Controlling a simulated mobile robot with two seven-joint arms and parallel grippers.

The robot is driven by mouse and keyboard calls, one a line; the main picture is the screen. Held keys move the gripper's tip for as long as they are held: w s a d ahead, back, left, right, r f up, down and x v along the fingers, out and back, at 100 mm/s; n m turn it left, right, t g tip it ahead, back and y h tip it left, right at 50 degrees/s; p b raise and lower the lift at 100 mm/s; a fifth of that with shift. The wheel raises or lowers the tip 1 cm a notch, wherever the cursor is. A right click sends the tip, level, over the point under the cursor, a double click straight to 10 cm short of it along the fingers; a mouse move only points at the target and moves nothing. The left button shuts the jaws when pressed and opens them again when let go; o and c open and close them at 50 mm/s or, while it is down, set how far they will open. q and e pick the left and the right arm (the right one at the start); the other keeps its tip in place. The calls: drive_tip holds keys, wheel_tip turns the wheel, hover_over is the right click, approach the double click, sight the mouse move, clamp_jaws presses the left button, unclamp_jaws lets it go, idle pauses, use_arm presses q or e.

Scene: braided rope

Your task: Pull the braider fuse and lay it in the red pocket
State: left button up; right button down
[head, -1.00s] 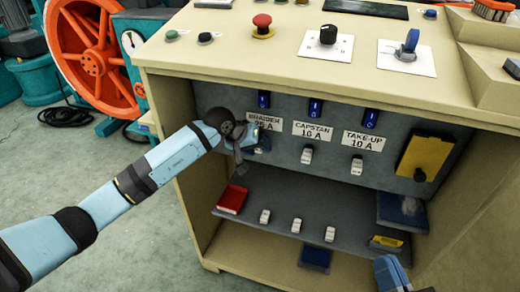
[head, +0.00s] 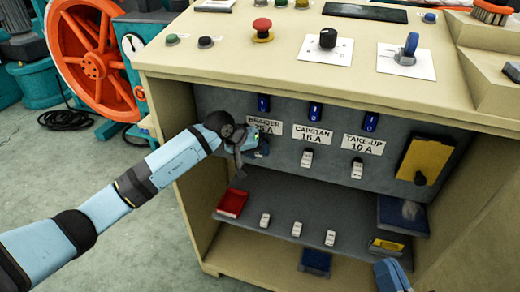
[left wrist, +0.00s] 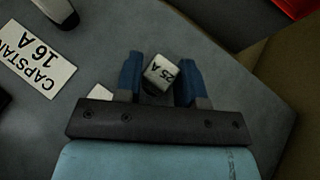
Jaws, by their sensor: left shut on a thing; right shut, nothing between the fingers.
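My left gripper (head: 259,148) is at the panel just under the braider label (head: 263,125), its blue fingers shut on the braider fuse. The left wrist view shows this white fuse (left wrist: 163,72), marked 25 A, between the fingers. I cannot tell whether its base is still in the socket. The red pocket (head: 232,203) is on the left end of the grey shelf, below and left of the gripper; a bit of it shows at the top right of the left wrist view (left wrist: 297,7). My right gripper (head: 392,275) is shut and empty at the bottom edge, partly cut off.
The capstan fuse (head: 307,158) and take-up fuse (head: 357,168) sit on the panel to the right, under blue switches. Several small white fuses, including one (head: 297,227), lie on the grey shelf (head: 290,205). The cabinet's side wall stands left, and the worktop overhangs the panel.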

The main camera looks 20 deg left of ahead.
sight(233, 205)
use_arm(q)
drive_tip(key=shift+s, duration=0.25)
clamp_jaws()
drive_tip(key=shift+s, duration=0.35)
drive_tip(key=shift+s+a+p, duration=0.1)
drive_tip(key=shift+s+p, duration=0.35)
drive_tip(key=shift+s, duration=1.9)
use_arm(e)
drive_tip(key=shift+d+f+g+h, duration=0.2)
drive_tip(key=shift+f+g+h, duration=0.15)
drive_tip(key=shift+f, duration=0.45)
drive_tip(key=shift+w, duration=0.1)
drive_tip(key=shift+w, duration=0.1)
